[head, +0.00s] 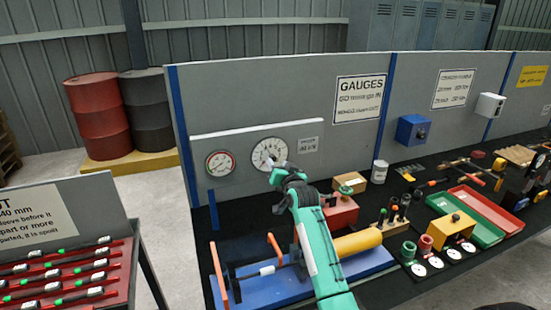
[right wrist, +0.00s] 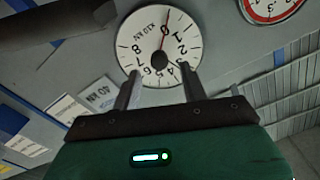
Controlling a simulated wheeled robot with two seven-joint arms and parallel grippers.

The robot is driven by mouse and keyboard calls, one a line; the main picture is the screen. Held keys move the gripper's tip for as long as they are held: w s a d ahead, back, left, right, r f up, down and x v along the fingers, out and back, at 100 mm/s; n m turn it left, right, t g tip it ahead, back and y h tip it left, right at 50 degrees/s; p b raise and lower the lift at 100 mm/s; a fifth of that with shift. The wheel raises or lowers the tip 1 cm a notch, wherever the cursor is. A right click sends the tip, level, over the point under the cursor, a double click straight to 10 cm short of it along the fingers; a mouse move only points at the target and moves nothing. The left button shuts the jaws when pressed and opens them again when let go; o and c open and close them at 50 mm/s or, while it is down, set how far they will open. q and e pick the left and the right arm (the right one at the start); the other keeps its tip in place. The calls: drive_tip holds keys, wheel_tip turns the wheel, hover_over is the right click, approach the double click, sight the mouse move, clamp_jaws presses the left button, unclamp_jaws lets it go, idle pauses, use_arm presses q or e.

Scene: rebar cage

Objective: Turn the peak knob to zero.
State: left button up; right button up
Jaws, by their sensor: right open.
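The large white dial gauge (head: 267,150) is on the grey panel, and my right gripper (head: 277,172) is in front of its lower right edge. In the right wrist view the dial (right wrist: 141,36) appears rotated, marked x10 kN. A thin red pointer runs from the centre toward the 0. The dark round knob (right wrist: 160,62) is at the dial's centre. My right gripper (right wrist: 160,71) is open, its two fingers on either side of the knob in the picture; contact cannot be told. My left gripper is not in view.
A smaller red-rimmed gauge (head: 220,163) is left of the large one.

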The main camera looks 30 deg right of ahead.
sight(273, 158)
drive_tip(key=shift+x, duration=1.05)
drive_tip(key=shift+w+d+f, duration=0.1)
drive_tip(key=shift+w, duration=0.3)
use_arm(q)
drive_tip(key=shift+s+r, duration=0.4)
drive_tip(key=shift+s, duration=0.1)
use_arm(e)
clamp_jaws()
